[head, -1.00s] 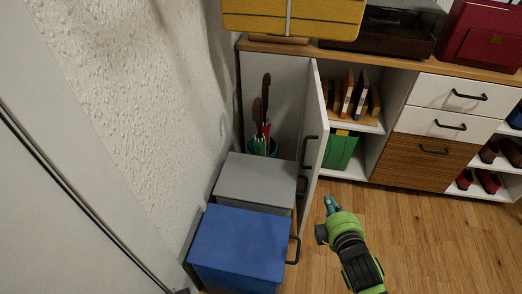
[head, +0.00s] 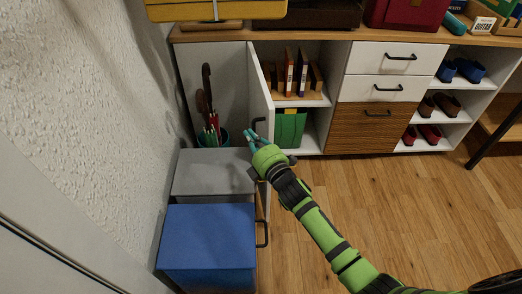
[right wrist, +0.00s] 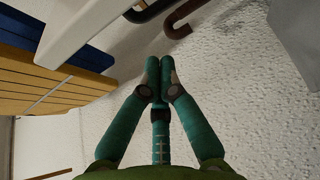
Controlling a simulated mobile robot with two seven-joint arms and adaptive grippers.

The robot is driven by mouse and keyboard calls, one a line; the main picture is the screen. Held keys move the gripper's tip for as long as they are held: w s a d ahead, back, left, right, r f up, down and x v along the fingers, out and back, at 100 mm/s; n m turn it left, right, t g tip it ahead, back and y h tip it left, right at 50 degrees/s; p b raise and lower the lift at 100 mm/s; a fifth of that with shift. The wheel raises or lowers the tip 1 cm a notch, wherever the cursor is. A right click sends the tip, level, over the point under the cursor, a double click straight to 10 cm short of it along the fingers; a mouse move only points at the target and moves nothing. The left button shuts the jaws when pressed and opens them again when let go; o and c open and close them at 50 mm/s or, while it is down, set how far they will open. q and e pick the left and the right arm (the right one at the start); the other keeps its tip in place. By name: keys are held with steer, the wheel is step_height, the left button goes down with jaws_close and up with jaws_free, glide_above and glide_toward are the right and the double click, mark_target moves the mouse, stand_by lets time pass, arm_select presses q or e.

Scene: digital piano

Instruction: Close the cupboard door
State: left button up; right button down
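The white cupboard door (head: 262,92) stands open, sticking out from the cabinet front towards me, seen nearly edge-on in the head view. A black handle (head: 259,124) shows on its left-facing side, partly hidden by my right gripper. My right gripper (head: 250,134) reaches in from the lower right, its fingertips beside the handle and at the door's left side in the picture. In the right wrist view its fingers (right wrist: 160,66) are together with nothing visible between them. I cannot tell whether the gripper touches the door. My left gripper is not in view.
A grey box (head: 212,172) and a blue box (head: 208,235) stand left of the door. Umbrellas (head: 209,105) stand in a bin behind them. Books (head: 290,72) and a green folder (head: 290,128) fill shelves right of the door. The wooden floor (head: 400,205) is clear.

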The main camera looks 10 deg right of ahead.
steer(key=shift+d+p, duration=0.35)
steer(key=shift+d, duration=1.6)
steer(key=shift+d, duration=0.15)
